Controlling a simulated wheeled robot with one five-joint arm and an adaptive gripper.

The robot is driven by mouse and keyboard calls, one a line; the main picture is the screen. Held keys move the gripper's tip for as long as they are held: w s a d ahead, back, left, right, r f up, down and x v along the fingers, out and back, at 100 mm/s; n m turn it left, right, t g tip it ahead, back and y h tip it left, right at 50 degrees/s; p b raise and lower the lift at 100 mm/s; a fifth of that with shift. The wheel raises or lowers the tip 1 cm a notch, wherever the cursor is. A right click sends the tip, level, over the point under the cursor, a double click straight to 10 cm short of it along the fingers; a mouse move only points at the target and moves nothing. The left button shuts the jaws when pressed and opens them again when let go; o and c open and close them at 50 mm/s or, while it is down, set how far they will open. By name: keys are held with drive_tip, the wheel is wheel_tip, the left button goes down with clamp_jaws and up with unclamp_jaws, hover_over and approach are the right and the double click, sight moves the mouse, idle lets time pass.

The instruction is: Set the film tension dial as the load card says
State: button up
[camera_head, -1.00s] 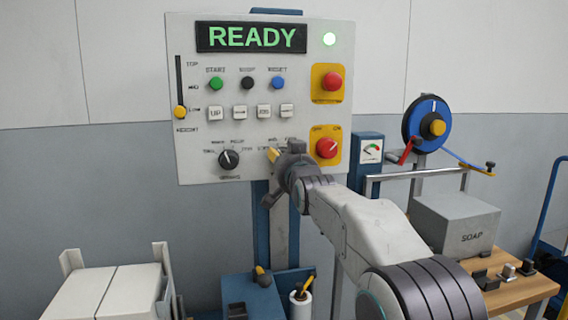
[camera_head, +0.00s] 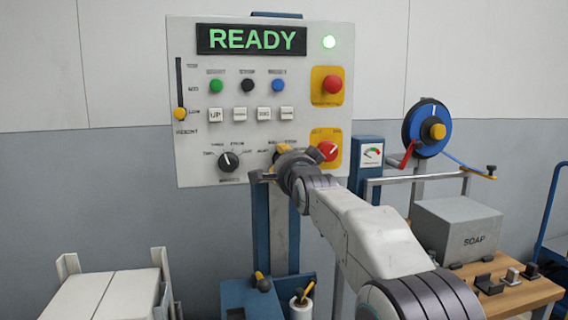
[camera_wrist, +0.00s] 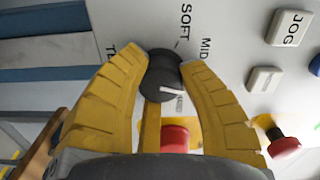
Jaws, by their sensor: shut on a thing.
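The control panel (camera_head: 205,155) stands upright ahead, with its display (camera_head: 251,40) reading READY. In the wrist view, my gripper (camera_wrist: 164,62) has its two yellow fingers closed on a black dial (camera_wrist: 160,72), one finger on each side. The labels SOFT and MID stand beside this dial, and a third label is partly hidden by a finger. A pale mark shows on the dial's lower right side; I cannot tell surely which label it points to. In the head view, my gripper (camera_head: 287,166) covers the dial. I cannot make out a load card.
Left of my gripper is another black dial (camera_head: 229,161). A red knob (camera_head: 327,151) sits close to its right, with a red emergency button (camera_head: 332,85) above. A blue film reel (camera_head: 427,127) and a grey SOAP box (camera_head: 455,228) stand at the right.

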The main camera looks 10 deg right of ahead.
drive_tip(key=shift+r+m, duration=0.15)
drive_tip(key=shift+m, duration=0.25)
drive_tip(key=o, duration=1.2)
drive_tip(key=shift+s, duration=5.95)
drive_tip(key=s+f+n+g+p, duration=0.3)
drive_tip(key=s+n+g+p, duration=0.2)
drive_tip(key=s, duration=0.6)
drive_tip(key=s+f+n+g+p, duration=0.4)
drive_tip(key=s+n+p, duration=0.1)
drive_tip(key=s+p, duration=0.4)
drive_tip(key=s+f+n+g+p, duration=0.4)
drive_tip(key=s+n+g+p, duration=0.1)
drive_tip(key=s, duration=0.8)
drive_tip(key=shift+s+f+n+g+p, duration=0.1)
drive_tip(key=shift+s+n+g+p, duration=0.3)
drive_tip(key=shift+p, duration=0.75)
